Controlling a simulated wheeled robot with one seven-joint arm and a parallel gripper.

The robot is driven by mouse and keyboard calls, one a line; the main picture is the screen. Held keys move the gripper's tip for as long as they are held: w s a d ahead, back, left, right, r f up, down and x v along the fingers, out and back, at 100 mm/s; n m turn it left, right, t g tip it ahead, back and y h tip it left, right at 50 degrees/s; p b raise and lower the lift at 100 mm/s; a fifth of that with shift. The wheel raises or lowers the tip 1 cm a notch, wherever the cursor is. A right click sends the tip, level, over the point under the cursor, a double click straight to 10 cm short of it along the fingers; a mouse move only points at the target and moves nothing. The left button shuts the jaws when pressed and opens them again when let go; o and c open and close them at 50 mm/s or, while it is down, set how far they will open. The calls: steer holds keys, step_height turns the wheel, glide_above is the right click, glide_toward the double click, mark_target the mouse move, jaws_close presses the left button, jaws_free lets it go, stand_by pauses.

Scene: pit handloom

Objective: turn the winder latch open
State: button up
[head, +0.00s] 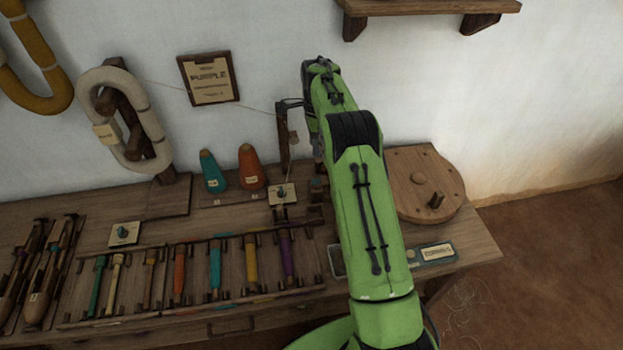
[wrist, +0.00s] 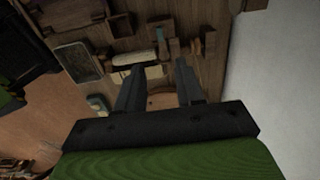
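The winder's round wooden wheel (head: 405,170) with a dark upright peg stands at the right end of the bench in the head view. Part of a round wooden surface also shows between my fingers in the wrist view (wrist: 163,101). Small wooden blocks (wrist: 208,42) and a pale roller-like piece (wrist: 132,58) lie beyond my fingertips. I cannot tell which piece is the latch. My gripper (wrist: 157,78) points down over the bench, its two dark fingers apart with nothing visibly held.
Teal and orange cones (head: 252,168) and a rack of coloured bobbins (head: 216,265) stand left of my arm. A metal tray (wrist: 75,62) lies on the near side. A thin thread runs from the white skein (head: 88,98) rightward. A shelf (head: 430,8) hangs above.

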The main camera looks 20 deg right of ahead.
mark_target(316, 180)
step_height(316, 180, down, 15)
steer(key=b, duration=0.4)
steer(key=shift+r, duration=0.15)
steer(key=shift+r, duration=0.1)
jaws_close()
